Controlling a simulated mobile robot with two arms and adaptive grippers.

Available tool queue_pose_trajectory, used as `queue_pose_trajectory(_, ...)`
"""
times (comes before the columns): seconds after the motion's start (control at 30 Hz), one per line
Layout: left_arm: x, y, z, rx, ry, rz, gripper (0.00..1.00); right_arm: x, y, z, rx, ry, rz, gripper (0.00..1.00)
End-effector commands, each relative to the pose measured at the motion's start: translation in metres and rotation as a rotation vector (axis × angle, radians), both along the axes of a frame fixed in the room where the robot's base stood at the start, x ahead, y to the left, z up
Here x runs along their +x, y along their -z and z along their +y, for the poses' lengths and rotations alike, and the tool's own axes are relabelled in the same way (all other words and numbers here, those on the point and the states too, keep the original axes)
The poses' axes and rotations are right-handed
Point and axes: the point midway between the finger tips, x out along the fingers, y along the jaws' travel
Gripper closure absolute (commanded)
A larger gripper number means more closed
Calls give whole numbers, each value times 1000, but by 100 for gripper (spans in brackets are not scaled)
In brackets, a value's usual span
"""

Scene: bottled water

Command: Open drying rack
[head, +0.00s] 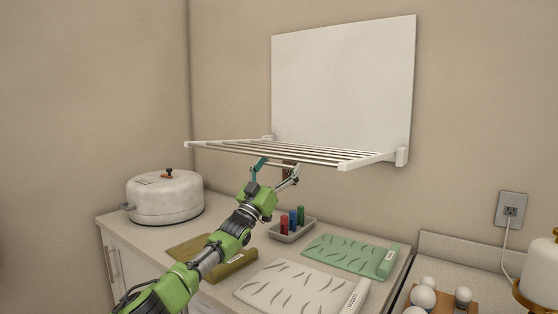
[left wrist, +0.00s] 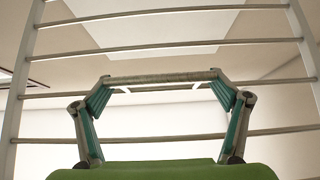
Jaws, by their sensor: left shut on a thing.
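The drying rack (head: 375,158) is on the wall, its barred frame standing out roughly level below a white back panel (head: 343,75). My left gripper (head: 276,168) is under the front part of the frame, reaching up from below. In the left wrist view, my left gripper (left wrist: 162,78) has its fingers spread, with a short grey bar piece between the tips, seen against the rack's rails (left wrist: 160,46). It is shut on this piece, which looks like part of the rack; the exact contact is unclear. My right gripper is not in view.
Below the rack, the counter holds a white round pot (head: 165,200), a tray with coloured pieces (head: 292,231), a green mat (head: 345,254), a white patterned mat (head: 295,287) and an olive board (head: 190,249). Light bulbs (head: 424,297) and a wall outlet (head: 511,209) are at right.

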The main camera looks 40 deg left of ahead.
Motion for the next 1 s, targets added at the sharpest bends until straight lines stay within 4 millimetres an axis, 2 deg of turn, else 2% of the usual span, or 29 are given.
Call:
queue_pose_trajectory(0.47, 1, 1, 1, 2, -3, 0, 49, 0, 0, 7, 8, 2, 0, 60)
queue_pose_trajectory(0.5, 1, 1, 2, 2, -3, 0, 0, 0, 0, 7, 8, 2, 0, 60)
queue_pose_trajectory(1.0, -3, 7, 0, -1, 1, 3, 0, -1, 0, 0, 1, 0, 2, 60)
